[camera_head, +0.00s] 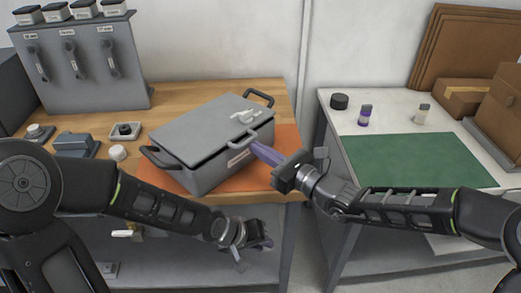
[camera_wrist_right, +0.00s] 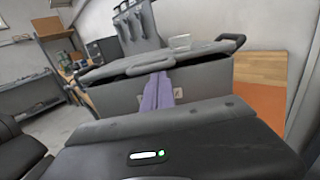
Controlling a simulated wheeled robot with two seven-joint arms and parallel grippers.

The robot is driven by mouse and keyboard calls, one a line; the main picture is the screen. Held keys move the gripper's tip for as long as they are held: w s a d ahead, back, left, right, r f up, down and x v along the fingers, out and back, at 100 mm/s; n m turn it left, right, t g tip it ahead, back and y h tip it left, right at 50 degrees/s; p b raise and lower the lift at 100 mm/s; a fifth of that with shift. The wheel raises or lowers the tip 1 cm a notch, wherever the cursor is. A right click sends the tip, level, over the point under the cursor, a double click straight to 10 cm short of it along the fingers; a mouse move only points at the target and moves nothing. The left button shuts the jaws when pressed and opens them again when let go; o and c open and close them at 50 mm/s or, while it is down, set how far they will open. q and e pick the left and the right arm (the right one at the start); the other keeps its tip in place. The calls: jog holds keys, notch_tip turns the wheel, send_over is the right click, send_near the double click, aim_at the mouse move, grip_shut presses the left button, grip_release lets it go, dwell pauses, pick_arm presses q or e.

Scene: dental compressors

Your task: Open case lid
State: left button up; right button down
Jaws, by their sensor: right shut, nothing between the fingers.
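The grey case (camera_head: 212,172) sits on an orange mat on the wooden bench, with black handles at its ends. Its grey lid (camera_head: 200,122) lies over the top, with a light grey handle (camera_head: 241,140) on the front edge. Contact is unclear. My left gripper (camera_head: 251,257) hangs low before the bench, away from the case; its finger gap is unclear.
The orange mat (camera_head: 286,150) lies on the wooden bench (camera_head: 180,92). Small parts and a grey panel (camera_head: 85,62) stand left of the case. To the right, across a gap, a white table holds a green mat (camera_head: 415,160), small bottles and cardboard boxes (camera_head: 463,98).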

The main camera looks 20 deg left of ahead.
pick_arm(q)
jog(key=s+d+f+m+g, duration=0.1)
jog(key=s+d+f+g, duration=0.1)
jog(key=s+f, duration=0.5)
jog(key=s+d+f+m+g, duration=0.1)
jog(key=s+d+f+g, duration=0.1)
jog(key=s+f, duration=0.6)
notch_tip(320, 180, down, 6)
jog(key=shift+s+d+f+m, duration=0.1)
jog(key=shift+s+d+m, duration=0.2)
jog(key=shift+d, duration=0.35)
